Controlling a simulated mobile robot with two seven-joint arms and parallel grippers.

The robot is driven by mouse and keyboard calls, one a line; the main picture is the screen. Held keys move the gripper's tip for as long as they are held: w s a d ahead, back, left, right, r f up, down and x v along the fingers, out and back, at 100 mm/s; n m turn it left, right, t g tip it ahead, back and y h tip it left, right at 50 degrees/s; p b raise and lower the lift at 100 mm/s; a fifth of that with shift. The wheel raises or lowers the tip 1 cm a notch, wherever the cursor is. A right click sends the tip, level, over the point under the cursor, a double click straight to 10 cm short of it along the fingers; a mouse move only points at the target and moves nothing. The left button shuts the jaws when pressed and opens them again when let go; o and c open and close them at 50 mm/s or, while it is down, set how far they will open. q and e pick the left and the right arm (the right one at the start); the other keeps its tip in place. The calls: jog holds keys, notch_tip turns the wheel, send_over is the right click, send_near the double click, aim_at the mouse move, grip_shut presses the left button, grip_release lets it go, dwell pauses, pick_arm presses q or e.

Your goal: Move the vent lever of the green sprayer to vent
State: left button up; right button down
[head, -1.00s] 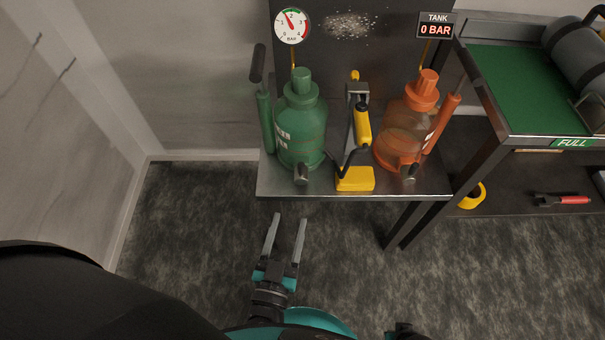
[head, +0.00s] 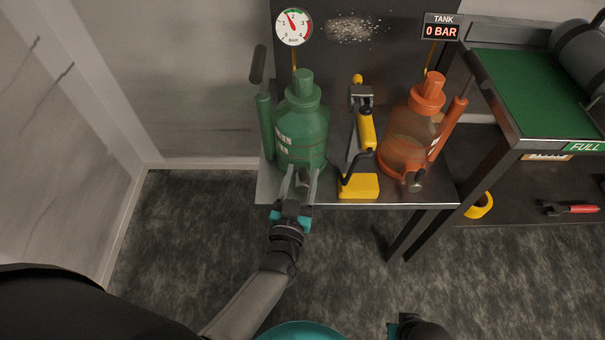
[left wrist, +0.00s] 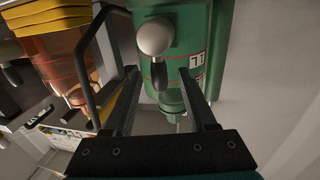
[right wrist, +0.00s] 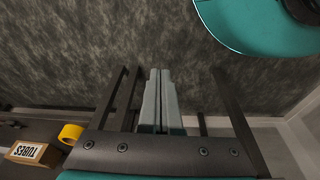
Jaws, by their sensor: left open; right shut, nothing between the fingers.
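The green sprayer (head: 303,132) stands upright on the left of the metal bench. In the left wrist view its body (left wrist: 190,25) shows a silvery ball-shaped hub with a short dark lever (left wrist: 160,76) hanging from it. My left gripper (head: 300,172) is open at the sprayer's lower front. In the left wrist view its fingers (left wrist: 157,75) stand either side of the lever, apparently not touching it. In the head view the fingers partly hide the lever. My right gripper (right wrist: 160,72) is shut and empty, pointing over the dark floor.
A dial gauge (head: 293,27) above the green sprayer has its needle up and left. A yellow tool stand (head: 358,186) is close right, then an orange sprayer (head: 405,145) under a display (head: 440,26) reading 0 BAR. A green-topped shelf (head: 530,90) stands right.

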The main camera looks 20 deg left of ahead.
pick_arm(q)
jog(key=shift+w, duration=0.55)
grip_shut()
dwell(0.4)
